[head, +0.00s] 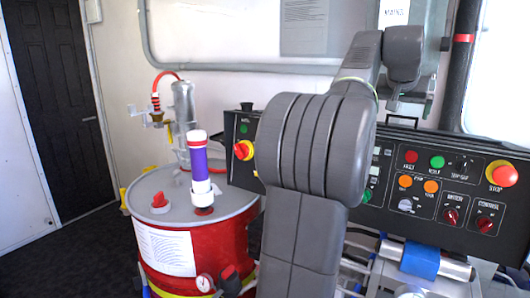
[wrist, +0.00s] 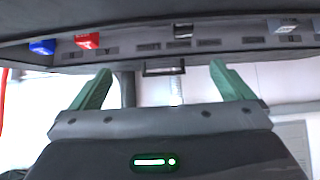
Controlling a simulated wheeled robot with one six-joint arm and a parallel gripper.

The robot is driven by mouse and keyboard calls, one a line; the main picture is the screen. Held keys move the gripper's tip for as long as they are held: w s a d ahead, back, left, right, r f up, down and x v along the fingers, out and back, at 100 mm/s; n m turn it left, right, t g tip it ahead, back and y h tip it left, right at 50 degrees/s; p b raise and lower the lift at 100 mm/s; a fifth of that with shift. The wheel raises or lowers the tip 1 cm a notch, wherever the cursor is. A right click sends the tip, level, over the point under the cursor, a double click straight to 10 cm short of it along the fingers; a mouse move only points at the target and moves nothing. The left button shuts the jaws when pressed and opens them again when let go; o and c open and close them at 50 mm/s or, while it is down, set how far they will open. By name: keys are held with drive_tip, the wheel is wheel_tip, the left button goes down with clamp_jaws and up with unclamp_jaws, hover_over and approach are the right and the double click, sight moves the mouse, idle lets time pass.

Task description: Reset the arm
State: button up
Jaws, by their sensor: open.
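My arm is grey and stands raised in the middle of the head view, bent at its top towards the control panel (head: 455,195). My gripper (wrist: 160,67) shows in the wrist view with its two green fingers spread wide apart and nothing between them. In the head view only a small part of it shows beyond the wrist, above the top edge of the panel. A dark housing (wrist: 200,48) with a blue and a red part crosses the top of the wrist view, beyond the fingertips. I cannot tell whether the fingertips touch it.
A red drum (head: 185,245) with a grey lid stands at left, carrying a purple and white cylinder (head: 198,160). A red emergency knob (head: 503,175) sits at the panel's right. A black door (head: 58,110) is at far left. Dark floor (head: 75,255) is clear before it.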

drive_tip(key=v, duration=1.2)
drive_tip(key=shift+s+r, duration=0.15)
drive_tip(key=shift+r, duration=0.1)
drive_tip(key=shift+a, duration=0.1)
